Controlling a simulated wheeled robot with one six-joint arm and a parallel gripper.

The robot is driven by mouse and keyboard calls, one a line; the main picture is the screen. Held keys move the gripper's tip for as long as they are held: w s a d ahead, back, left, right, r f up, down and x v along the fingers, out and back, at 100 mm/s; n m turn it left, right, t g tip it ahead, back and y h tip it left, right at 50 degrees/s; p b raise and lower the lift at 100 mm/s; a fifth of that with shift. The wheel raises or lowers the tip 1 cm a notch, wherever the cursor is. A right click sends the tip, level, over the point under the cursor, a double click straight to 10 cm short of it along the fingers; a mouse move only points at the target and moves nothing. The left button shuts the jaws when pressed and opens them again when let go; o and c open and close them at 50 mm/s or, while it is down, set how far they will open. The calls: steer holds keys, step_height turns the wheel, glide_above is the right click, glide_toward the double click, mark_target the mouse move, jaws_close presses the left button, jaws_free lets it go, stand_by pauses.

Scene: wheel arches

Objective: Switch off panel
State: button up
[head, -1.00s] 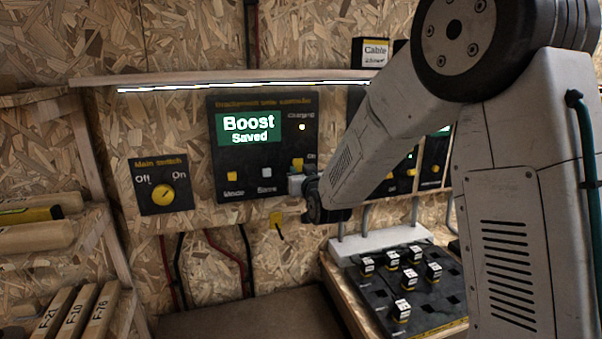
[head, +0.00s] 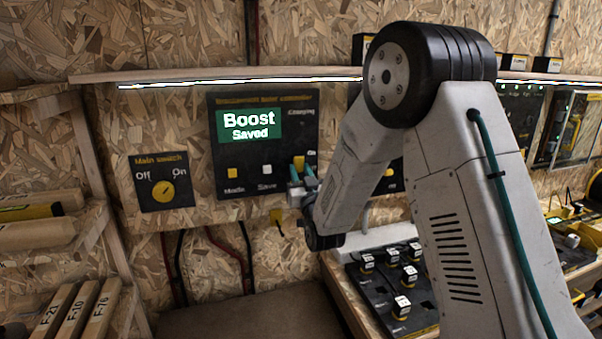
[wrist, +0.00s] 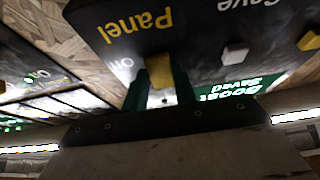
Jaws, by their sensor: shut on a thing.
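The black charger panel (head: 231,104) is on the chipboard wall, its green display (head: 248,126) reading "Boost Saved". Its yellow panel switch (head: 299,162) is at the lower right, beside an "On" label. My gripper (head: 304,178) is at this switch. In the wrist view, which shows the panel upside down, the green fingers of my gripper (wrist: 160,88) are on both sides of the yellow switch (wrist: 159,69), shut on it. The word "Panel" shows beside it. The fingers partly hide the labels near the switch, and I cannot tell its setting.
Mode (head: 232,173) and Save (head: 267,170) buttons are left of my gripper. The main switch (head: 163,191) is further left. A black tray (head: 381,294) with several small blocks is at lower right. A shelf edge (head: 200,77) runs above.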

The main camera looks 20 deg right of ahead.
steer(key=o, duration=1)
steer(key=v, duration=0.7)
steer(key=shift+s, duration=0.4)
steer(key=shift+f, duration=0.25)
